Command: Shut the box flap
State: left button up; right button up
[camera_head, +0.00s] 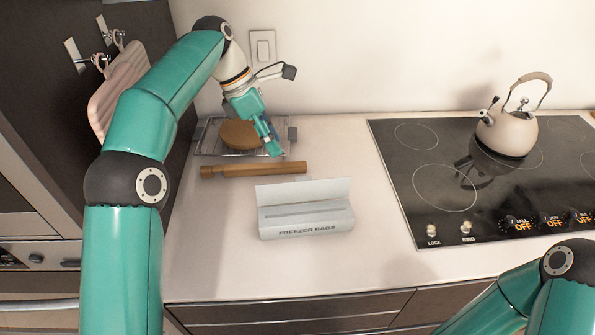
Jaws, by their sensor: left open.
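The freezer bags box (306,222) lies on the white counter, left of the cooktop. Its flap (302,191) stands raised along the back edge, so the slot on top shows. My left gripper (272,145) is above the back of the counter, beyond the flap and a little to its left. It is open, apart from the box, and points down near the wire rack. Only links of my right arm show at the lower right; its gripper is out of the picture.
A wooden rolling pin (250,170) lies between the box and the wire rack (210,140), which holds a round brown item (240,134). A black cooktop (480,180) with a kettle (508,132) is on the right. The counter in front of the box is clear.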

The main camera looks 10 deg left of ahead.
aim_at(300, 178)
pick_arm(q)
jog(key=b+x, duration=0.1)
jog(key=x, duration=0.3)
jog(key=d+b+x, duration=0.1)
jog(key=x, duration=0.4)
jog(key=shift+w+d, duration=0.1)
jog(key=shift+w, duration=0.05)
jog(key=shift+d+f, duration=0.3)
jog(key=shift+f, duration=0.3)
